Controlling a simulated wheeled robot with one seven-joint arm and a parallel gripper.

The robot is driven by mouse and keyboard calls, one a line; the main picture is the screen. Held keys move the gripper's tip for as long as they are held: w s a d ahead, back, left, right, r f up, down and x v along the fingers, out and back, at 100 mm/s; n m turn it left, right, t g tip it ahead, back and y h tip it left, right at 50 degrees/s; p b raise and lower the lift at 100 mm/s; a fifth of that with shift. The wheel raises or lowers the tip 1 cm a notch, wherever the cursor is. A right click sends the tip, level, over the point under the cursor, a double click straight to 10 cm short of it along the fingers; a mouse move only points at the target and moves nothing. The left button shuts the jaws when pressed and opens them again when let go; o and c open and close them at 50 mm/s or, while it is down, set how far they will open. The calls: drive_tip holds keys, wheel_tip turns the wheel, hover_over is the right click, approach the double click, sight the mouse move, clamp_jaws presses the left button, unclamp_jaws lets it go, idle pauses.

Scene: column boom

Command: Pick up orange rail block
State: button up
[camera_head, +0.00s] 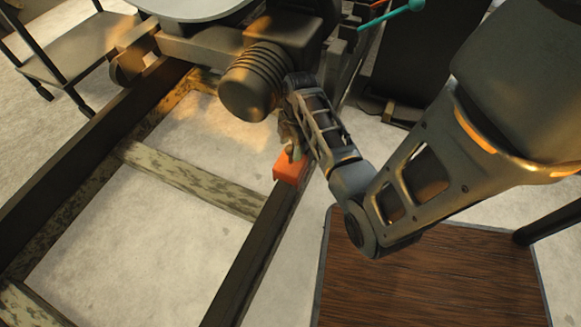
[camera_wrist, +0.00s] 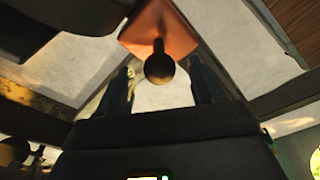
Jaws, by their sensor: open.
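The orange rail block (camera_head: 291,168) sits on the dark right-hand rail of a frame in the head view. In the wrist view the orange block (camera_wrist: 165,30) is at the top centre, with a dark round knob on a short stem standing out from it. My gripper (camera_wrist: 162,68) is open, with one dark finger on each side of the knob in the picture. I cannot tell whether the fingers touch it. In the head view my gripper (camera_head: 288,133) is just above the block and partly hidden by my arm.
The dark rail (camera_head: 255,245) runs toward the lower left, with a worn cross bar (camera_head: 190,180) joining it. A brown wood-topped table (camera_head: 425,285) stands at the lower right. Pale floor shows between the rails.

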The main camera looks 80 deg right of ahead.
sight(290, 155)
wheel_tip(290, 155, down, 5)
drive_tip(key=shift+a+f+b, duration=0.1)
drive_tip(key=shift+b, duration=1.15)
drive_tip(key=shift+w, duration=0.1)
drive_tip(key=shift+c, duration=0.3)
clamp_jaws()
